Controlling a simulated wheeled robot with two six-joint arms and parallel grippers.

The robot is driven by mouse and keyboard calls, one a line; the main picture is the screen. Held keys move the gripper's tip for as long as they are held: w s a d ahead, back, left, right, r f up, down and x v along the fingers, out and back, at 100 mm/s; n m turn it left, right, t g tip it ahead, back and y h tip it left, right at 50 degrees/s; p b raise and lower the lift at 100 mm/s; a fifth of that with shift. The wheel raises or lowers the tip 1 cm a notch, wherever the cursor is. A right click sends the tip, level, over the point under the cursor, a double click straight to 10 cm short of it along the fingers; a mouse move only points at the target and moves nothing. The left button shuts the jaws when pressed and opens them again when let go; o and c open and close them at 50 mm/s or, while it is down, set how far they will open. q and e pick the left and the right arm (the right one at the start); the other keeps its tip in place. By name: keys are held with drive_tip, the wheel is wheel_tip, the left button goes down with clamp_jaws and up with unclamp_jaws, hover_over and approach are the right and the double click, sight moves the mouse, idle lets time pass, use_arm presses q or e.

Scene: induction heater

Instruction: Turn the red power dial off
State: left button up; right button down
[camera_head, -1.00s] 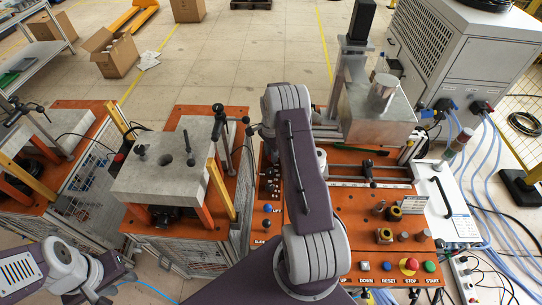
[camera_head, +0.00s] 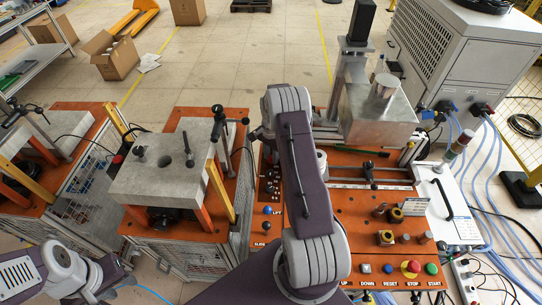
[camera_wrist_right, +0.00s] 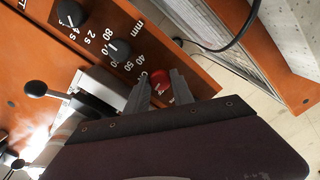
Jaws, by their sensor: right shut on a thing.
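The red power dial (camera_wrist_right: 161,83) sits on the orange panel, beside printed numbers, in the right wrist view. My right gripper (camera_wrist_right: 160,88) has one finger on each side of the dial and is shut on it. The fingers hide part of the dial, so its pointer setting cannot be read. In the head view my right arm covers the middle of the machine, and the dial cannot be made out there. My left gripper (camera_head: 112,285) is at the lower left, away from the machine; its jaws are too unclear to tell.
Two black dials (camera_wrist_right: 118,50) are on the same panel, and a black-knobbed lever (camera_wrist_right: 36,89) is close by. The front panel has a red stop button (camera_head: 411,267) and other buttons. A stone-topped stand (camera_head: 160,185) is to the left. A black cable (camera_wrist_right: 225,45) runs past the panel edge.

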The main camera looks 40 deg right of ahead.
drive_tip(key=c, duration=1.1)
unclamp_jaws()
drive_tip(key=shift+w+d+r, duration=0.15)
